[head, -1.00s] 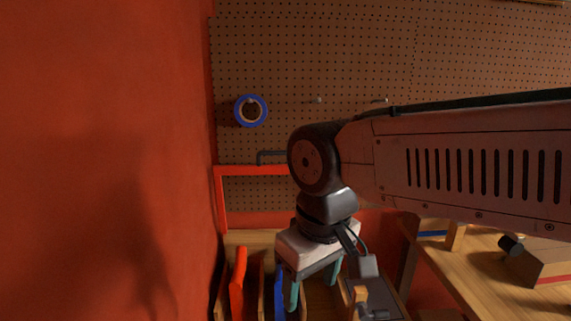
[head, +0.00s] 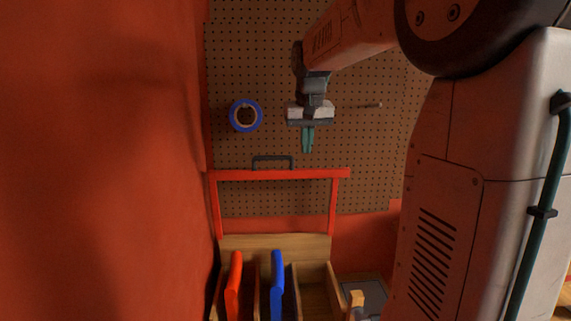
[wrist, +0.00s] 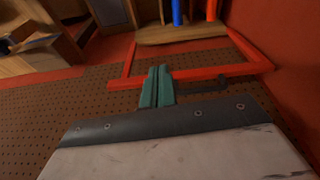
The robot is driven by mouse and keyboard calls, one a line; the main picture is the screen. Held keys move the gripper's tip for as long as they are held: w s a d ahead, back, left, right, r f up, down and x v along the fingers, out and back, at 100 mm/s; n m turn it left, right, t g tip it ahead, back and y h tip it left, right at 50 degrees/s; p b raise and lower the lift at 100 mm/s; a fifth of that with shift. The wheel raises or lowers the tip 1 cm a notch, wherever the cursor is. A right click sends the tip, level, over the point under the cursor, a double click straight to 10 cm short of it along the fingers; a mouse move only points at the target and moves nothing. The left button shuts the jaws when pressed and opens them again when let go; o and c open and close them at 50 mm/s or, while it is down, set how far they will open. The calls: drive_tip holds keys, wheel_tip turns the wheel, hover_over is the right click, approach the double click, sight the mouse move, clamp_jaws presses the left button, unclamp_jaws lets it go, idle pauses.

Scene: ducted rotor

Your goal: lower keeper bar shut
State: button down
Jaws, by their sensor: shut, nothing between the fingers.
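The keeper bar (head: 285,174) is a red U-shaped frame standing raised above the back of the wooden rack (head: 275,243). A dark handle (head: 272,159) sticks up from its top edge. The bar also shows in the wrist view (wrist: 215,72), with its handle (wrist: 205,84) beside my fingers. My gripper (head: 307,151) has its teal fingers together and empty. It is above the bar's top edge in the head view, right of the handle. In the wrist view the fingertips (wrist: 158,70) overlap the bar; I cannot tell whether they touch.
A red panel (head: 234,286) and a blue panel (head: 277,285) stand in the rack's slots. A roll of blue tape (head: 246,115) hangs on the pegboard (head: 250,60) behind. A red wall (head: 100,160) closes off the left side.

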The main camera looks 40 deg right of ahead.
drive_tip(key=w+d+r+m+t+h, duration=0.1)
drive_tip(key=w+d+r+t, duration=0.1)
drive_tip(key=w+d+r, duration=0.4)
drive_tip(key=x, duration=1.8)
drive_tip(key=shift+s+a+f, duration=0.1)
drive_tip(key=shift+f, duration=0.2)
